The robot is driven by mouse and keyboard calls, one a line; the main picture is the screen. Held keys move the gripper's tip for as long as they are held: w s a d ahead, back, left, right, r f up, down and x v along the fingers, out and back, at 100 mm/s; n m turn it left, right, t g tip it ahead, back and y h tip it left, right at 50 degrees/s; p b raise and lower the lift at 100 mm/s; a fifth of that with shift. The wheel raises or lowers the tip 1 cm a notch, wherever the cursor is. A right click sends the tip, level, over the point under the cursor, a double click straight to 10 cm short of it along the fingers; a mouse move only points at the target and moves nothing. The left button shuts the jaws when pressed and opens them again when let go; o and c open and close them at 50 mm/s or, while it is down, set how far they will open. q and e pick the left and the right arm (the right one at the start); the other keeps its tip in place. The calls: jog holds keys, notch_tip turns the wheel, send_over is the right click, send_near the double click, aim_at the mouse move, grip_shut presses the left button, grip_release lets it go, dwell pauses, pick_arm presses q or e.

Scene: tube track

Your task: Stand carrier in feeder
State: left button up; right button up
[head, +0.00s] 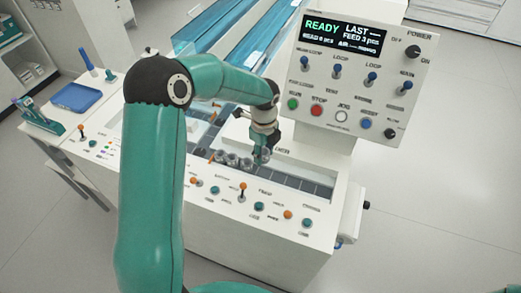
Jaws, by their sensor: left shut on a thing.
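My left gripper (262,150) points down over the dark track of the feeder (318,188), in front of the control panel. It is shut on a small greyish carrier (264,158), which is largely hidden by the fingers. I cannot tell whether the carrier touches the track. Several similar grey carriers (232,160) stand in a row on the track just left of the gripper. My right gripper is not in view.
The control panel (350,85) rises behind the feeder; its display reads READY. Orange and teal knobs (259,207) line the front deck. Blue-covered lanes (215,40) run to the back. A blue tray (75,102) lies at the left. The track right of the gripper looks empty.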

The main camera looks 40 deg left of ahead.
pick_arm(q)
jog(key=b, duration=0.4)
send_over(264, 173)
jog(key=f, duration=0.6)
jog(key=shift+s, duration=0.25)
jog(key=shift+f, duration=0.45)
jog(key=shift+w, duration=0.1)
jog(key=shift+f+b, duration=0.45)
jog(key=shift+f, duration=0.2)
jog(key=o, duration=0.9)
jog(key=shift+f, duration=0.1)
jog(key=shift+o, duration=0.2)
jog(key=shift+w+r, duration=0.1)
jog(key=shift+r, duration=0.1)
